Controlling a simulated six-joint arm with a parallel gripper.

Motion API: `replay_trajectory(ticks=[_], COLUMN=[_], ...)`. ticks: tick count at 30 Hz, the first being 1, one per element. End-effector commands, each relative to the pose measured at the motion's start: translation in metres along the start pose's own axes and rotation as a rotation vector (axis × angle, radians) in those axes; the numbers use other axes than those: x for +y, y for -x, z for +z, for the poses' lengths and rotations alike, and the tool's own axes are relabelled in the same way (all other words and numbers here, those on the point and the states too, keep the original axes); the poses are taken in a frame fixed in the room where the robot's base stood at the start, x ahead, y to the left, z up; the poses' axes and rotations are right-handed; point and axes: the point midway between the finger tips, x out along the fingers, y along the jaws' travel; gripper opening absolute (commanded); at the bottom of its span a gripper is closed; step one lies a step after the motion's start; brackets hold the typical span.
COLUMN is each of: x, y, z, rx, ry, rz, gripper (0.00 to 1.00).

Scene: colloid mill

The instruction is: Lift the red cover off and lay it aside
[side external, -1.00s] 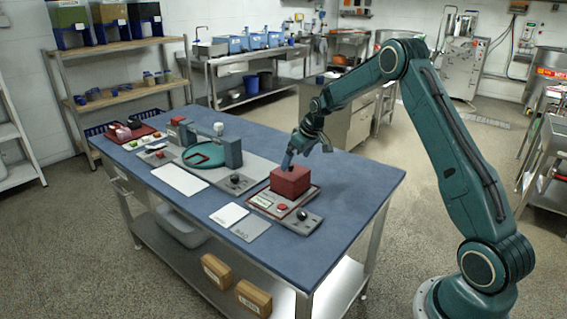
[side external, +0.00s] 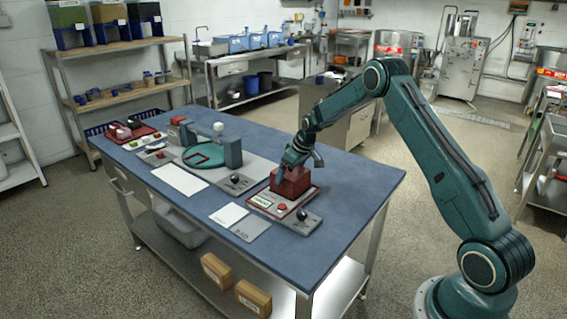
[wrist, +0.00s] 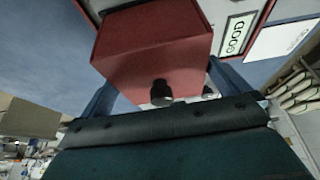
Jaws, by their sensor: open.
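The red cover (side external: 291,183) is a box shape sitting on a grey plate with a red border (side external: 262,204) near the right end of the blue table. In the wrist view the red cover (wrist: 155,45) fills the upper middle, with a dark round knob (wrist: 161,92) on its face. My gripper (side external: 284,178) is at the cover from above. In the wrist view its two blue fingers (wrist: 160,90) stand apart, one on each side of the cover. Whether they touch it I cannot tell.
A red button (side external: 282,206) and black knob (side external: 301,214) sit in front of the cover. A white card (side external: 229,214) and grey card (side external: 250,229) lie to the left. A grey machine with a green disc (side external: 208,155) stands further left. The table's right end (side external: 365,180) is clear.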

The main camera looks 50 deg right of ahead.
Motion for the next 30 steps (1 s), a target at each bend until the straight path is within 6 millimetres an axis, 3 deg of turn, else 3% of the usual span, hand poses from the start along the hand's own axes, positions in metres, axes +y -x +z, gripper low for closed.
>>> replay_trajectory(ticks=[16,17,21,22,30], x=[0.0001,0.0001,0.0001,0.0002,0.0003], y=[-0.0027,-0.0027,-0.0027,-0.0026,-0.0020], z=[0.0000,0.0000,0.0000,0.0000,-0.0004], rx=[0.000,0.000,0.000,0.000,0.001], ry=[0.000,0.000,0.000,0.000,0.000], rz=[0.000,0.000,0.000,0.000,0.001], gripper=[1.00,0.98,0.71,0.68,0.68])
